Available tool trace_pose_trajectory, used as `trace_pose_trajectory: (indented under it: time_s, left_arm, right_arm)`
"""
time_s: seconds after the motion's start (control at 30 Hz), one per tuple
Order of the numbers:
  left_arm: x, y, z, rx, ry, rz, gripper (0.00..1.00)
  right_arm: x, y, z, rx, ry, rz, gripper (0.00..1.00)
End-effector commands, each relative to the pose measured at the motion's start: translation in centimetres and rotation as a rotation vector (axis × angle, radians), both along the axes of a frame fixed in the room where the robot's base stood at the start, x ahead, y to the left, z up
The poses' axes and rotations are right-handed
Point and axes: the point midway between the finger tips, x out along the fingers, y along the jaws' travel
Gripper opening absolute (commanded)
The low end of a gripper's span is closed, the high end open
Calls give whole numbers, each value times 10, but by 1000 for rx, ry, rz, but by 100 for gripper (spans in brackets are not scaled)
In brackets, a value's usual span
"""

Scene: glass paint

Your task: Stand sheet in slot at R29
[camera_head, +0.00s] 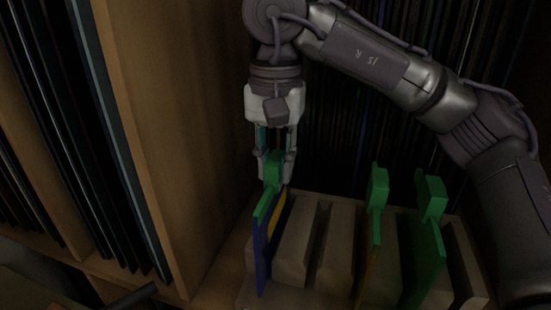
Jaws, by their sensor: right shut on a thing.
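My right gripper (274,157) comes down from above and is shut on the green tab at the top of a thin sheet (261,262). The sheet stands upright, nearly edge-on, with a blue face and a green top edge; a yellow strip shows beside it. It is at the left end of a pale slotted rack (293,262). I cannot tell whether its lower edge sits in a slot. Two more green-tabbed sheets stand in the rack to the right: a middle one (376,215) and a right one (427,250). My left gripper is not in view.
A wooden shelf panel (150,120) rises close to the left of the held sheet. Dark upright sheets (75,140) fill the compartments left of it, and more stand behind the rack. Empty slots show between the held sheet and the middle one.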

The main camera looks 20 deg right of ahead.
Motion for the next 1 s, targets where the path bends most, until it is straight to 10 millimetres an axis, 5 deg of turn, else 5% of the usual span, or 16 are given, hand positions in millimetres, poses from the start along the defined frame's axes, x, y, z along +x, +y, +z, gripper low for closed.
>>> trace_pose_trajectory:
  time_s: [1.0]
  left_arm:
    - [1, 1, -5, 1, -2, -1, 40]
  right_arm:
    - [0, 0, -8, 0, 0, 1, 0]
